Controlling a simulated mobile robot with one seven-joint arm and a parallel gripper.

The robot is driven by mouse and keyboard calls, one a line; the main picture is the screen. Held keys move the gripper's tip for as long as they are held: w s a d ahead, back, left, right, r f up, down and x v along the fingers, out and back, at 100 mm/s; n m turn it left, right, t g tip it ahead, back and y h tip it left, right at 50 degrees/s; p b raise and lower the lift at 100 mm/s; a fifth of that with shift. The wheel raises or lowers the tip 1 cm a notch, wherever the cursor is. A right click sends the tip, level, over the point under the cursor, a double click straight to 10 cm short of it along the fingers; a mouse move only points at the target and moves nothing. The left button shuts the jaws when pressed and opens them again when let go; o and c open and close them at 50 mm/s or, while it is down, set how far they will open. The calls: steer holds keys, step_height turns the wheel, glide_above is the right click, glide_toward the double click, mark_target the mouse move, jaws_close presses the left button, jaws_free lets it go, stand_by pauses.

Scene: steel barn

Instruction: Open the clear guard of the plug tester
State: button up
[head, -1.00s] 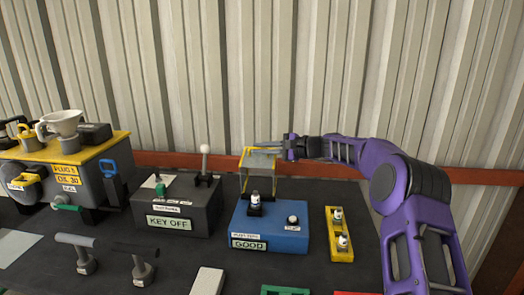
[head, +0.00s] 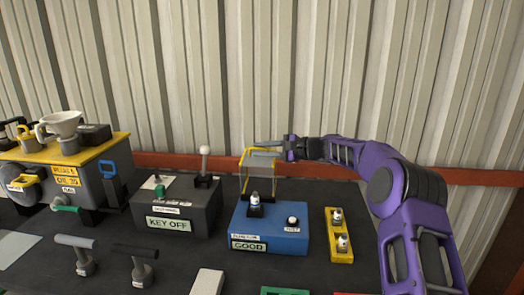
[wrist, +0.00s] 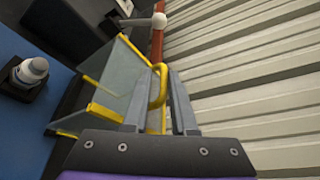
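The plug tester (head: 270,232) is a blue box with a label reading GOOD, a spark plug (head: 254,198) in its top socket and a button (head: 292,221). Its clear guard (head: 261,163) has a yellow frame and stands raised at the back of the box, clear of the plug. In the wrist view the guard (wrist: 118,78) is left of my fingers. Its yellow handle (wrist: 158,88) lies between them. My gripper (wrist: 160,105) appears shut on this handle. In the head view my gripper (head: 289,148) is at the guard's upper right.
A dark box reading KEY OFF (head: 175,212) with a white-knobbed lever (head: 204,160) stands left of the tester. A yellow rack (head: 340,235) with two plugs is to the right. The corrugated wall (head: 330,70) rises close behind the bench.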

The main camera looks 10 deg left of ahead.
steer(key=b+v, duration=0.1)
steer(key=v, duration=1.6)
steer(key=shift+d, duration=0.15)
steer(key=shift+s+r, duration=0.1)
steer(key=shift+c, duration=0.3)
